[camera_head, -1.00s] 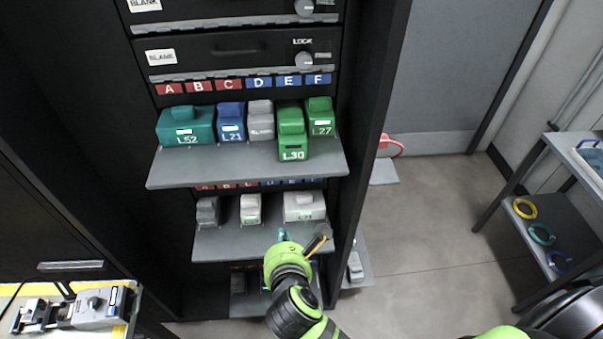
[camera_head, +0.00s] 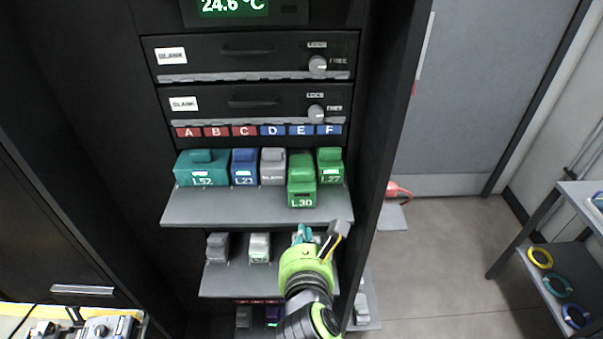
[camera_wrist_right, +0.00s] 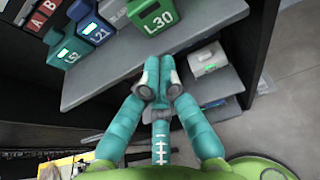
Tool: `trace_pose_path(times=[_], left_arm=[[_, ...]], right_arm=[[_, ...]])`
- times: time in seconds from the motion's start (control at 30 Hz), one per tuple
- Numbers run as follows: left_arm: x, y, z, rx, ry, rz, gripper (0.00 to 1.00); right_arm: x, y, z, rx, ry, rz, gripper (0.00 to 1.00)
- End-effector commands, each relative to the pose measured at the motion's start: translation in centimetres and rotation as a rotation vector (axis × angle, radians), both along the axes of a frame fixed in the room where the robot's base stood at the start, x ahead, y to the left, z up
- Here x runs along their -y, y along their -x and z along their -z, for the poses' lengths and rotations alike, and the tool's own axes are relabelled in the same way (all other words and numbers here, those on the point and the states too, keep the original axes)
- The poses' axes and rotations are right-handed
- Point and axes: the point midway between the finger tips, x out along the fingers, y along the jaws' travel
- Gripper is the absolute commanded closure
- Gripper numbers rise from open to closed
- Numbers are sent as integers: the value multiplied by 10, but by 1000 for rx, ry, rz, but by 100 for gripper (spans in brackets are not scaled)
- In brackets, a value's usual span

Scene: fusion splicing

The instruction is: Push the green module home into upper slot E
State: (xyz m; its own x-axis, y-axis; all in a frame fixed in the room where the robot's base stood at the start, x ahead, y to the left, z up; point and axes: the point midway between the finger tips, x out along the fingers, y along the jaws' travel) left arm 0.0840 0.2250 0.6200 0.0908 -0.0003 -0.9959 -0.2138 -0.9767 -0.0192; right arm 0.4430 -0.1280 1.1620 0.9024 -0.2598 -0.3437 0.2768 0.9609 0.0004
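The green module L30 (camera_head: 301,190) stands on the upper shelf (camera_head: 250,212) under label E (camera_head: 301,130). It sticks out further to the front than its neighbours. In the right wrist view, L30 (camera_wrist_right: 155,16) is at the top, beyond the shelf edge. My right gripper (camera_head: 302,232) is just below and in front of the upper shelf's front edge, below L30 and apart from it. Its teal fingers (camera_wrist_right: 158,78) meet at the tips with nothing seen between them. The slot behind L30 is hidden. My left gripper is not in view.
Teal L52 (camera_head: 202,170), blue L21 (camera_head: 244,168) and a grey blank (camera_head: 273,168) stand left of L30; green L27 (camera_head: 330,168) stands close on its right. A lower shelf (camera_head: 232,283) holds grey modules. The cabinet's side wall (camera_head: 385,180) bounds the right.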

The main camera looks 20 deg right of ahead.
Motion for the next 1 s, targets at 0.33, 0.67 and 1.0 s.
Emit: trace_pose_path(times=[0.33,0.67,1.0], left_arm=[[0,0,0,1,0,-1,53],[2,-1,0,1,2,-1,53],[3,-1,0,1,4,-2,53]], right_arm=[[5,-19,7,1,2,1,100],[10,-37,14,1,1,0,100],[16,-56,19,2,0,-1,100]])
